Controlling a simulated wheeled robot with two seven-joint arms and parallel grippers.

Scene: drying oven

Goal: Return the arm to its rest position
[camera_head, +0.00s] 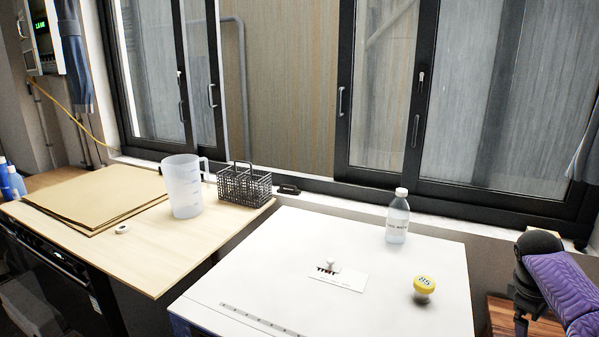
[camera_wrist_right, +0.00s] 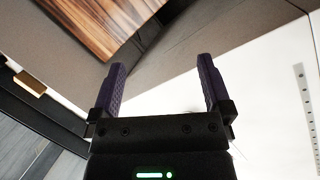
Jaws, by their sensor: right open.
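My right gripper (camera_wrist_right: 160,66) shows in the right wrist view. Its two dark purple fingers are spread wide, with nothing between them. Beyond the fingers lie a grey surface and part of a white surface. My left arm and gripper are not in view.
The wooden table holds a jug (camera_head: 183,187), a wire basket (camera_head: 245,187) and brown sheets (camera_head: 90,198). Windows stand behind.

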